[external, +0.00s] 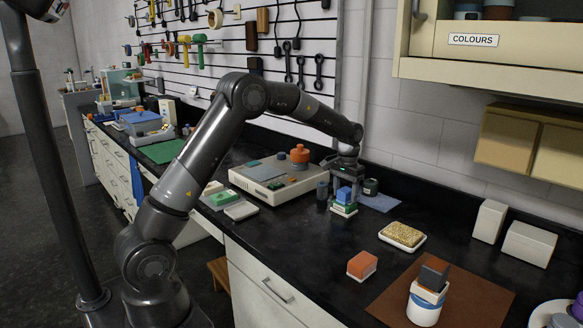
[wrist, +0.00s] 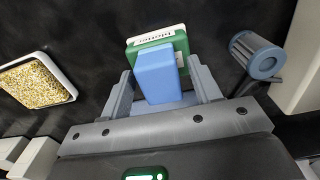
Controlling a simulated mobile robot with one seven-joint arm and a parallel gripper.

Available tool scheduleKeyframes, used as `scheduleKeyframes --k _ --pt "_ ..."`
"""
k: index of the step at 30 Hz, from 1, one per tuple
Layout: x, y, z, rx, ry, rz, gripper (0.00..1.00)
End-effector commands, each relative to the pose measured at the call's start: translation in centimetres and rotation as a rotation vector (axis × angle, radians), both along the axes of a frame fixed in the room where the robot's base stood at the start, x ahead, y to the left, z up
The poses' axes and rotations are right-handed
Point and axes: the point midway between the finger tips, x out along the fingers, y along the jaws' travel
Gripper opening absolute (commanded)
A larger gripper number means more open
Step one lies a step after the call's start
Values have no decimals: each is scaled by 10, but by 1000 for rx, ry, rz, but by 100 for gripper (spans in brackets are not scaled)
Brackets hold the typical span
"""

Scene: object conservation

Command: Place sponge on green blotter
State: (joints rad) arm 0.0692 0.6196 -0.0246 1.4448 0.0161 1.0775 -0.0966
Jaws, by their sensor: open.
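My gripper (external: 344,198) is over the counter in front of the large white instrument, pointing down. In the wrist view its fingers (wrist: 160,78) are open, one on each side of a blue block (wrist: 157,75). I cannot tell whether they touch it. The blue block (external: 344,194) rests on a green block with a white labelled edge (wrist: 158,41). A flat green sheet (external: 165,151), likely the green blotter, lies on the counter at the far left. Which object is the sponge is uncertain; a speckled yellow block (external: 403,233) sits in a white dish (external: 385,240).
The white instrument (external: 250,184) with an orange-topped item (external: 299,154) stands left of my gripper. A dark cylinder (wrist: 260,57) is close on the right in the wrist view. An orange-and-white block (external: 362,265) and brown mat (external: 485,300) lie at front right.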

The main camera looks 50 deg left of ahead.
Motion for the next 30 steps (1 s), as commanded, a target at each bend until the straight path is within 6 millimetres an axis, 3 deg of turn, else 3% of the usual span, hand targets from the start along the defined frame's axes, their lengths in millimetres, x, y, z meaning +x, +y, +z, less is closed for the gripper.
scheduleKeyframes --k 7,19,26,30 --pt "1 0 12 0 -3 0 57" --pt "1 0 94 0 -4 0 57" --pt "0 0 120 0 -1 0 57" --pt "-10 2 135 -1 -16 0 57"
